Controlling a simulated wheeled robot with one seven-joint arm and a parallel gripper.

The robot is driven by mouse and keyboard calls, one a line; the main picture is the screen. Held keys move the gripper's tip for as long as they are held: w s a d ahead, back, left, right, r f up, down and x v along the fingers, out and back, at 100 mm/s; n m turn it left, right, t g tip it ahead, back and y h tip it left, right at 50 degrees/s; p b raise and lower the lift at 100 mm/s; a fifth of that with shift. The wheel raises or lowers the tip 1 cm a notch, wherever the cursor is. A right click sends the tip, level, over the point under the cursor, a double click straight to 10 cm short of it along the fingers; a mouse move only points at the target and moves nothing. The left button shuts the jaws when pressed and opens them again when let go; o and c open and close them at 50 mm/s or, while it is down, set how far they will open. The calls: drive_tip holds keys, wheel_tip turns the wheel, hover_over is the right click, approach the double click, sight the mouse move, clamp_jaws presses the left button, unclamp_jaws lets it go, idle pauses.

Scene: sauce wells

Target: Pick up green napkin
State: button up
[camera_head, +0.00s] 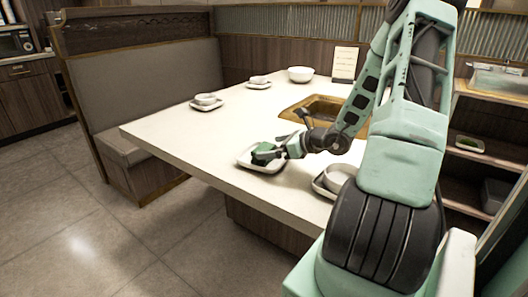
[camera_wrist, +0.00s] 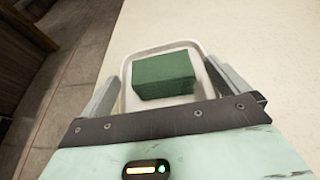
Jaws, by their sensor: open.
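The green napkin (camera_wrist: 163,74) is a folded dark green block in the wrist view, lying in a pale, shallow tray (camera_wrist: 197,50). In the head view the napkin (camera_head: 263,151) sits in the white square tray (camera_head: 262,169) near the table's front edge. My gripper (camera_head: 277,151) is right at the napkin. In the wrist view its two grey fingers (camera_wrist: 160,85) stand apart, one on each side of the napkin. I see a gap between the napkin and each finger, so it is not gripped. The napkin's near edge is close to the dark gripper plate.
The white table (camera_head: 205,150) has free room to the left. A bowl on a tray (camera_head: 335,182) stands close at the right, under my arm. A wood-framed well (camera_head: 325,105) lies behind. A menu card (camera_head: 344,64) and a white bowl (camera_head: 301,74) stand at the back.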

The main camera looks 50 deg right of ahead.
sight(269, 149)
drive_tip(key=shift+x, duration=1.1)
drive_tip(key=c, duration=1)
wheel_tip(269, 149, up, 10)
drive_tip(key=p, duration=0.2)
